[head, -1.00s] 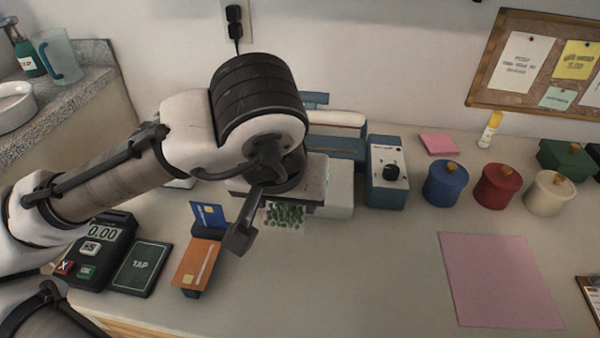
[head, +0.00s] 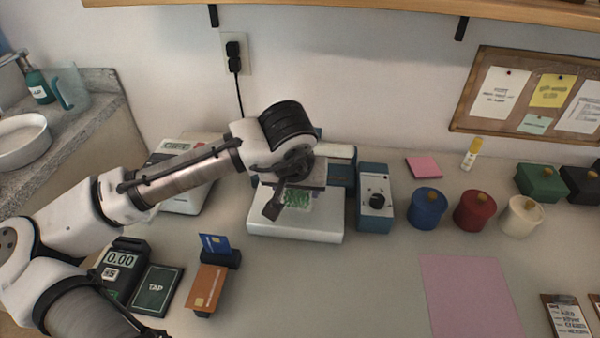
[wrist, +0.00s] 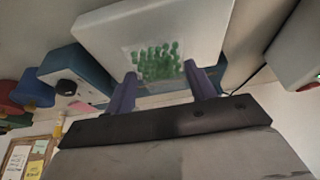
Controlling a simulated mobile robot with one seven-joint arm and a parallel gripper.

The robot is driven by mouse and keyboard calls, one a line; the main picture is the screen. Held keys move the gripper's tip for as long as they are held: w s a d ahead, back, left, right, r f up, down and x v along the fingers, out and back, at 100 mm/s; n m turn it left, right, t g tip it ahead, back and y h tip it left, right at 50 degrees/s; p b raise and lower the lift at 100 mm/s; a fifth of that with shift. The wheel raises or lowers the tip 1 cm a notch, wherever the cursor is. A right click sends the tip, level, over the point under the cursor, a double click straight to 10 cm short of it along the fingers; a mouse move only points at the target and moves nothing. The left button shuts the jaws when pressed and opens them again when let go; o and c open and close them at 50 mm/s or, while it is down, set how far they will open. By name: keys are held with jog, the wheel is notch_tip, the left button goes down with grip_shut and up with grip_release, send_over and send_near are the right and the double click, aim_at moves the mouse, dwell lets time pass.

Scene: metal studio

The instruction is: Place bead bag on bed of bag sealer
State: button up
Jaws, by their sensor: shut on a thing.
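The bead bag (head: 299,198) is a small clear bag of green beads. In the wrist view the bag (wrist: 157,63) shows between the two purple-grey fingers of my gripper (wrist: 165,88). In the head view my gripper (head: 297,190) is shut on the bag, over the white bed (head: 285,227) of the bag sealer. The bed also shows behind the bag in the wrist view (wrist: 95,36). The sealer's blue body with a black knob (head: 376,200) stands to the right of the bed. I cannot tell whether the bag touches the bed. My wrist hides the sealer's back part.
Blue (head: 427,208), red (head: 474,210) and cream (head: 521,215) lidded pots stand right of the sealer. A card holder (head: 207,288), a card terminal (head: 121,265) and a scale (head: 178,195) are on the left. The counter in front of the bed is clear.

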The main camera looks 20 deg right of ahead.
aim_at(297, 192)
jog(key=w, duration=0.1)
jog(key=w+d, duration=0.1)
jog(key=w, duration=0.2)
jog(key=shift+w+d+p, duration=0.1)
jog(key=shift+d+p, duration=0.2)
jog(key=shift+d, duration=0.1)
jog(key=shift+w+f, duration=0.1)
jog(key=shift+w, duration=0.05)
jog(key=shift+f, duration=1.65)
jog(key=shift+f, duration=0.2)
jog(key=o, duration=1)
jog(key=shift+c, duration=0.2)
jog(key=v, duration=1.2)
jog(key=shift+r, duration=0.2)
